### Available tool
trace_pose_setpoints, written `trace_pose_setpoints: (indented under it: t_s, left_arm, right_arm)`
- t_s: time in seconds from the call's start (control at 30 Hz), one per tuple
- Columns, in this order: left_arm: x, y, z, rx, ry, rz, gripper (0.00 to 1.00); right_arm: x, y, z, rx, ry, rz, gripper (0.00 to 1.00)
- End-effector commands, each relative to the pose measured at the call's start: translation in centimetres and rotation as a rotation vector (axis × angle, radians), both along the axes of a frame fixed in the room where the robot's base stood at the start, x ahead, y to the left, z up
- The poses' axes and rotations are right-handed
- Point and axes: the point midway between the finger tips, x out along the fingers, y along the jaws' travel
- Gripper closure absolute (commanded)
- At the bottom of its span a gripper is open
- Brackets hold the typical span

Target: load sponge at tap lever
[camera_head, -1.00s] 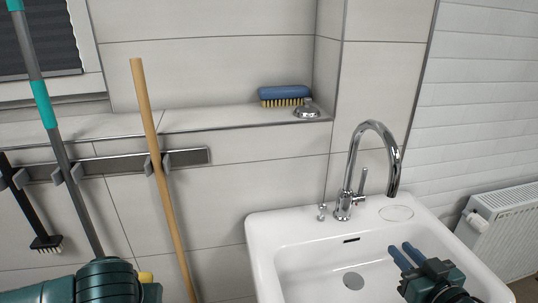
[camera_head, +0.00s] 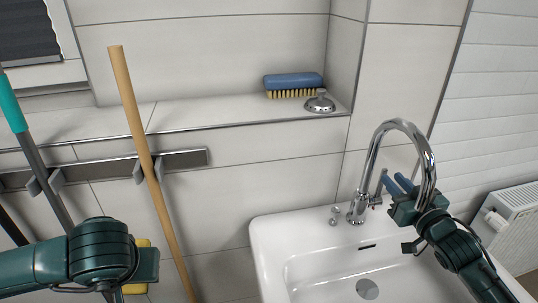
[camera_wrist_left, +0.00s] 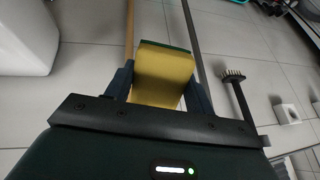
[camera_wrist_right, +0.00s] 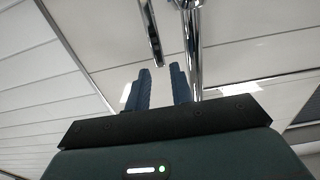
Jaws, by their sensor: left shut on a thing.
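The yellow sponge with a green layer (camera_wrist_left: 163,78) is between the fingers of my left gripper (camera_wrist_left: 158,92), which is shut on it. In the head view, only bits of yellow (camera_head: 136,288) show behind my left wrist. The chrome tap (camera_head: 362,175) stands at the sink's back rim, with its thin lever (camera_head: 379,187) upright on its right. My right gripper (camera_head: 397,183) is open and empty, its blue fingertips just right of the lever, behind the spout. In the right wrist view, chrome bars of the tap (camera_wrist_right: 193,45) stand just beyond the fingers (camera_wrist_right: 160,75).
The white sink (camera_head: 272,250) stands below the tap. A blue brush (camera_head: 293,81) and a chrome stopper-like piece (camera_head: 320,102) lie on the tiled ledge. A wooden pole (camera_head: 142,135) stands at left. A radiator (camera_head: 515,215) is at right.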

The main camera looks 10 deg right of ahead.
Motion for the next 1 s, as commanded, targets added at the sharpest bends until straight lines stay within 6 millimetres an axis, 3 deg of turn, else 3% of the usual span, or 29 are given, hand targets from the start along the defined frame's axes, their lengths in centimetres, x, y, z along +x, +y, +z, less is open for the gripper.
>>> trace_pose_setpoints:
  t_s: [0.1,0.3,0.7,1.0]
  left_arm:
    - [0.0,0.0,0.3,0.0,0.0,0.0,0.65]
    - [0.0,0.0,0.4,0.0,0.0,0.0,0.65]
    - [0.0,0.0,0.4,0.0,0.0,0.0,0.65]
    - [0.0,0.0,0.5,0.0,0.0,0.0,0.65]
  right_arm:
    - [2.0,0.1,0.2,0.0,-0.003,-0.001,0.77]
    - [4.2,0.3,0.1,0.001,-0.001,0.0,0.77]
    - [5.0,0.4,-0.1,0.0,0.001,0.001,0.77]
    - [4.9,0.4,0.0,0.001,0.001,0.0,1.0]
